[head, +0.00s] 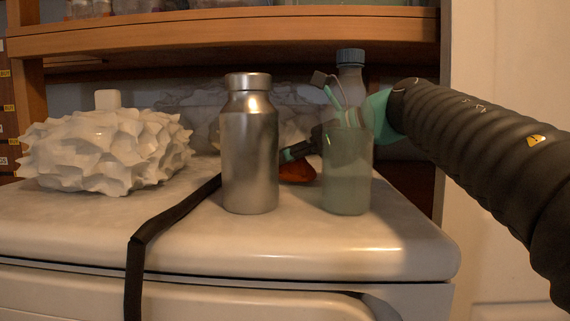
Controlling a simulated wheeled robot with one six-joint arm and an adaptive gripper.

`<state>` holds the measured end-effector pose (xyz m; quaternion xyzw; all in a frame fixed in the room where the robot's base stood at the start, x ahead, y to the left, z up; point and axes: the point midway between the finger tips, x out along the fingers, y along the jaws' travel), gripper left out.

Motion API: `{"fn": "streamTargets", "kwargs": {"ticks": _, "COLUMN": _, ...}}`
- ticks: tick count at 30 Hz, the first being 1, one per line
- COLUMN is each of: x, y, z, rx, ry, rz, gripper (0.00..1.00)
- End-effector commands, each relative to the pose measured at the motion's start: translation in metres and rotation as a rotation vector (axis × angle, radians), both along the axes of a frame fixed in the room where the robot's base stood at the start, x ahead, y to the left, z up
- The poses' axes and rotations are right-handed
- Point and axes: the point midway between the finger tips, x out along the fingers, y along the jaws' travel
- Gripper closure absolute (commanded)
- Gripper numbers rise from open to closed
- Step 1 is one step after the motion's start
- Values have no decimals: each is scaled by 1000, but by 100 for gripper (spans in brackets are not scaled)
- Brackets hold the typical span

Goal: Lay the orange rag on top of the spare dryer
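The white dryer (100,222) fills the lower part of the head view, its flat top in full view. A small patch of the orange rag (298,171) shows at dryer-top height between the silver bottle and the greenish cup. The rest of it is hidden. My arm reaches in from the right, and my gripper (298,153) is behind the cup, right above the orange patch. Its dark fingers are partly hidden, so I cannot tell whether they are open or shut on the rag, or whether the rag rests on the dryer.
On the dryer stand a silver bottle (249,150), a translucent greenish cup (347,180) holding sticks, and a white spiky vase (105,150). A blue-capped bottle (350,75) is behind the cup. A black strap (165,215) crosses the top. A wooden shelf (230,30) hangs above.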

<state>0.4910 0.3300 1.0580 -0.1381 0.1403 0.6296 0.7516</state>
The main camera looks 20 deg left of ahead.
Motion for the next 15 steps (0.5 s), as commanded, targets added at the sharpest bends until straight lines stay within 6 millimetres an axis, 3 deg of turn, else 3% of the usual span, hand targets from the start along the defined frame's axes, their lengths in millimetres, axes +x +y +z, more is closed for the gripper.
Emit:
{"fn": "streamTargets", "kwargs": {"ticks": 13, "x": 0, "y": 0, "z": -9, "rx": 2, "ry": -2, "rz": 0, "gripper": 100}}
{"fn": "streamTargets", "kwargs": {"ticks": 14, "x": 0, "y": 0, "z": -10, "rx": 2, "ry": -2, "rz": 0, "gripper": 74}}
{"fn": "streamTargets", "kwargs": {"ticks": 15, "x": 0, "y": 0, "z": -9, "rx": 2, "ry": -2, "rz": 0, "gripper": 64}}
